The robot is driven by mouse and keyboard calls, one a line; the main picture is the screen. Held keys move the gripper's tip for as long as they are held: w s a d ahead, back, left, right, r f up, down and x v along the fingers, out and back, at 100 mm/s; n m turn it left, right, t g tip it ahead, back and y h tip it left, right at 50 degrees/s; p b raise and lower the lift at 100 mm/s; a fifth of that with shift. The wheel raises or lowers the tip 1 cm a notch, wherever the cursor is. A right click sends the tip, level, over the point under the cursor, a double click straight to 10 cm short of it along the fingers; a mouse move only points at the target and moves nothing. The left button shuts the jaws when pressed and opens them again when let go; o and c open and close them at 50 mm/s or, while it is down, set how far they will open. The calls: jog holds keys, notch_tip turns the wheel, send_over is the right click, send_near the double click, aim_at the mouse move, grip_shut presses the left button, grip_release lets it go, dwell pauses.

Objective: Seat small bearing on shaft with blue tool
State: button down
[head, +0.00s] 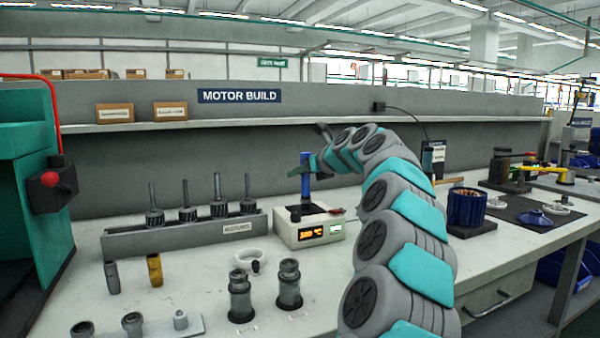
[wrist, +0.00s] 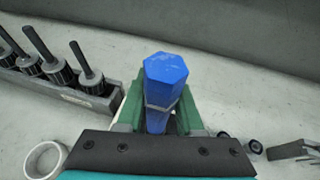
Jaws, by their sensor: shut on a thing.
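My gripper (head: 304,171) is shut on the blue tool (head: 306,187), a hexagonal blue rod that looks upright. In the wrist view the blue tool (wrist: 166,72) stands between the green fingers. In the head view its lower end is just above the dark top of a white heater box (head: 308,231) with a lit orange display. I cannot tell whether it touches anything there. Several rotors with upright shafts stand in a grey rack (head: 185,235) to the left. They also show in the wrist view (wrist: 60,72). I cannot make out the small bearing or its shaft under the tool.
A white ring (head: 250,258) and two dark stepped metal parts (head: 240,297) stand in front. Grey and yellow cylinders (head: 154,270) stand at left. A blue container (head: 466,207) is at right. A wall with a shelf (head: 350,121) runs behind. The table between rack and heater is narrow.

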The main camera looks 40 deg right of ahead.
dwell(0.3)
notch_tip(320, 180, up, 4)
jog(key=shift+p, duration=0.35)
dwell(0.6)
jog(key=shift+r, duration=0.1)
